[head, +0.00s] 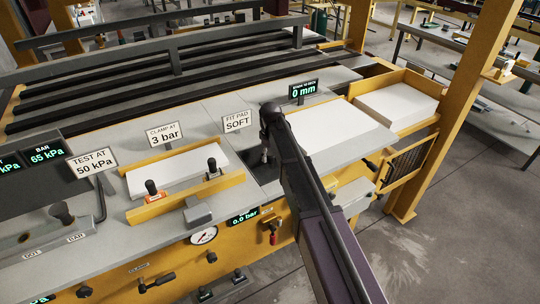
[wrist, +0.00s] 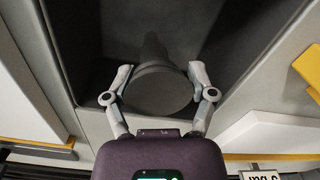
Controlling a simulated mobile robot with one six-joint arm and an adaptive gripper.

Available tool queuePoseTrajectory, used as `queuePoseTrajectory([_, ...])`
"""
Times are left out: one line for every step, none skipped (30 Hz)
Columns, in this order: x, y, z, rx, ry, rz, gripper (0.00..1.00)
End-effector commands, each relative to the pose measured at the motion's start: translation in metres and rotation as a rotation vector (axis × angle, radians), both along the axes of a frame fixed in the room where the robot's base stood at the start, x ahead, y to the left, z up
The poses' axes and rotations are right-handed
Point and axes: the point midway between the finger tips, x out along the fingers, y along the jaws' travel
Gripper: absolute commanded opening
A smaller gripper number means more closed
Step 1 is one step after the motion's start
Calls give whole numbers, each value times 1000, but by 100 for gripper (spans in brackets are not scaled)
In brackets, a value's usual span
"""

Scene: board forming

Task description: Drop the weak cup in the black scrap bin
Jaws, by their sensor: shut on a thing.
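My gripper (wrist: 160,73) is shut on a dark grey cup (wrist: 157,94) in the wrist view, with one finger on each side of its round face. A narrower, cone-like part extends above that face. The cup is over or inside a dark, walled recess (wrist: 208,30); its depth is unclear, and I cannot tell whether this is the black scrap bin. In the head view my arm reaches to the bench beside the FIT PAD SOFT sign (head: 237,121). There the gripper and cup are mostly hidden behind my arm.
A white block (head: 340,130) lies right of my arm, near a 0 mm display (head: 303,90). A yellow-walled box (head: 440,82) holds another white block farther right. A yellow clamp fixture (head: 190,200) with black knobs stands left. A yellow post (head: 436,110) rises at right.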

Motion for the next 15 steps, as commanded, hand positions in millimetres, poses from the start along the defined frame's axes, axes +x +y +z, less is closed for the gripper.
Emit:
queuePoseTrajectory([0, 0, 0, 0, 0, 0, 24])
queuePoseTrajectory([0, 0, 0, 0, 0, 0, 24])
queuePoseTrajectory([0, 0, 0, 0, 0, 0, 24])
queuePoseTrajectory([0, 0, 0, 0, 0, 0, 24])
queuePoseTrajectory([0, 0, 0, 0, 0, 0, 24])
queuePoseTrajectory([0, 0, 0, 0, 0, 0, 24])
queuePoseTrajectory([0, 0, 0, 0, 0, 0, 24])
queuePoseTrajectory([0, 0, 0, 0, 0, 0, 24])
queuePoseTrajectory([0, 0, 0, 0, 0, 0, 24])
queuePoseTrajectory([0, 0, 0, 0, 0, 0, 24])
queuePoseTrajectory([0, 0, 0, 0, 0, 0, 24])
queuePoseTrajectory([0, 0, 0, 0, 0, 0, 78])
queuePoseTrajectory([0, 0, 0, 0, 0, 0, 87])
queuePoseTrajectory([0, 0, 0, 0, 0, 0, 96])
queuePoseTrajectory([0, 0, 0, 0, 0, 0, 100])
